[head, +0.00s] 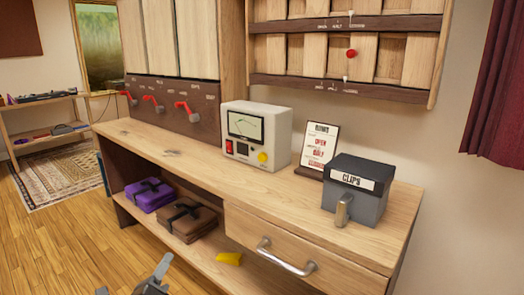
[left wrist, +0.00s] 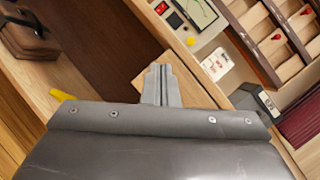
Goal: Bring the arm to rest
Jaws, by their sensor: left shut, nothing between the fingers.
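My left gripper (head: 158,270) shows at the bottom edge of the head view, left of centre, in front of the wooden bench (head: 165,150). In the left wrist view its fingers (left wrist: 160,72) are together and empty, with bench parts behind them. Only the tip of the arm shows in the head view; the rest is out of the picture. My right gripper is in neither view.
On the bench top stand a cream meter box (head: 255,133), a small sign (head: 318,150) and a CLIPS box (head: 357,188). A drawer handle (head: 287,257) juts out at the right. Folded bundles (head: 187,218) and a yellow item (head: 229,258) lie on the lower shelf.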

